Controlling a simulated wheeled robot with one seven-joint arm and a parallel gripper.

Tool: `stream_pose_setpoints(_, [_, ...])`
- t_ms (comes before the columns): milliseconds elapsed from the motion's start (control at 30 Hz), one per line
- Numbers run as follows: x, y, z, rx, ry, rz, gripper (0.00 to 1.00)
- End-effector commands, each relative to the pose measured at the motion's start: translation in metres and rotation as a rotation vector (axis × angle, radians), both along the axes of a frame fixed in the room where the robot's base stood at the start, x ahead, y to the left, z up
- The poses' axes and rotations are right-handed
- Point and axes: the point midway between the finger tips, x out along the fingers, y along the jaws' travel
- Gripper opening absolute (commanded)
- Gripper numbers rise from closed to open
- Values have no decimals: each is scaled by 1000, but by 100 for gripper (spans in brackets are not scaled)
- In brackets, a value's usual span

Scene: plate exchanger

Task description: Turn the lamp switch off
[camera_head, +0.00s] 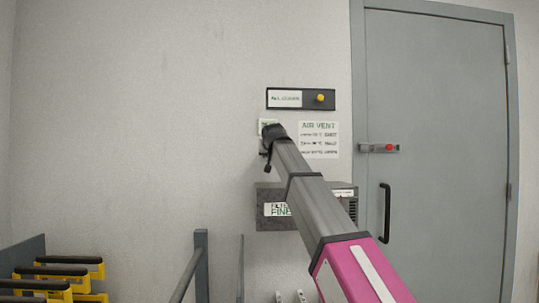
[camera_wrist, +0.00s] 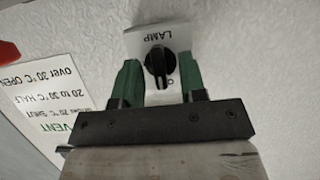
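The lamp switch is a black rotary knob (camera_wrist: 160,62) on a white plate marked LAMP (camera_wrist: 178,37), seen upside down in the wrist view. The knob's grip ridge runs roughly up and down in that picture. My gripper (camera_wrist: 160,72) is open, with one green finger on each side of the knob and a visible gap to it on both sides. In the head view my gripper (camera_head: 270,137) is at the wall and covers most of the switch plate (camera_head: 264,124); the knob is hidden there.
An AIR VENT sign (camera_head: 319,140) is right of the switch. A dark panel with a yellow button (camera_head: 319,98) is above. A grey box (camera_head: 268,192) is below, behind my arm. The left wall is bare.

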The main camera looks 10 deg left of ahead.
Motion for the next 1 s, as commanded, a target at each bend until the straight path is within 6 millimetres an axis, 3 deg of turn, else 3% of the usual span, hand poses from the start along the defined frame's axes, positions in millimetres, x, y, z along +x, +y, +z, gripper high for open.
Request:
stream_pose_setpoints(167, [-15, -4, 5, 1, -1, 0, 38])
stream_pose_setpoints(600, [-83, -21, 35, -1, -1, 0, 38])
stream_pose_setpoints(1000, [-96, -24, 41, -1, 1, 0, 38])
